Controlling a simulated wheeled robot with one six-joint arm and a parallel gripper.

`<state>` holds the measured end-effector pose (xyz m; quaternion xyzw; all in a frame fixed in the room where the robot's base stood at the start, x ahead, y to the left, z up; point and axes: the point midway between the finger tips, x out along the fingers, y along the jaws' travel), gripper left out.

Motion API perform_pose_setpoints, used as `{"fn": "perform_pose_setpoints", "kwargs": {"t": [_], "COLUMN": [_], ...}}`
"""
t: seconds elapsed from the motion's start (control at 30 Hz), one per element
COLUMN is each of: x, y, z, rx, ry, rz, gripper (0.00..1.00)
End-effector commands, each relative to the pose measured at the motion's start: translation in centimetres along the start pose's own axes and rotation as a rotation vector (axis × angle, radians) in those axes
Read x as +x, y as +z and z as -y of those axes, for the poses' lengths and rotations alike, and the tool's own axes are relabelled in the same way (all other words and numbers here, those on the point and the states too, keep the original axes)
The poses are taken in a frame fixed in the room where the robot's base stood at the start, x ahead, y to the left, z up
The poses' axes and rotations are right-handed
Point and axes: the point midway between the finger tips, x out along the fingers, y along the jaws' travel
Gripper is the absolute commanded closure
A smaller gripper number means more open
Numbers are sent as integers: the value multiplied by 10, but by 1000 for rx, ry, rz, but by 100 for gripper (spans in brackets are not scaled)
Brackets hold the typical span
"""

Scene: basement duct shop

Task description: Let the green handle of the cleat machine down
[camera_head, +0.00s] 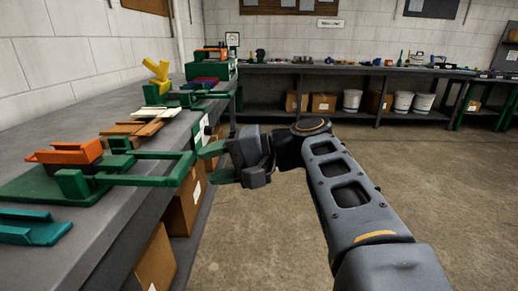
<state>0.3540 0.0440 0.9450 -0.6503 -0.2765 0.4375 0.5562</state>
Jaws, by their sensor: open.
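A machine with a flat green base (40,187) and an orange block (70,151) sits at the near left on the bench; I cannot read a label naming it the cleat machine. Its green handle (130,180) is a frame of bars reaching right, roughly level, to the bench's front edge. My gripper (209,164) is open and empty, its green-tipped fingers pointing left. The fingertips are just right of the handle's end, apparently with a small gap; exact depth is hard to judge.
The long grey bench (120,245) holds a teal part (30,227), orange-brown pieces (135,128) and a yellow-topped tool (157,75) farther back. Cardboard boxes (185,207) stand beneath. A second bench (350,69) runs along the back wall. The concrete floor (440,170) at right is clear.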

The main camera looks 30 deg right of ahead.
Motion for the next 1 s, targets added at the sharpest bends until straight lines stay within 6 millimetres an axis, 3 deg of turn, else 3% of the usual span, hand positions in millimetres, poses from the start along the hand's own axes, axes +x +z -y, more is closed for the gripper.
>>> {"fn": "perform_pose_setpoints", "kwargs": {"t": [0.2,0.5,1.0], "x": [-43,-80,-89], "y": [-1,-1,0], "z": [2,0,-1], "rx": [3,2,1], "ry": [0,2,2], "rz": [-6,-1,1], "gripper": [53,53,53]}}
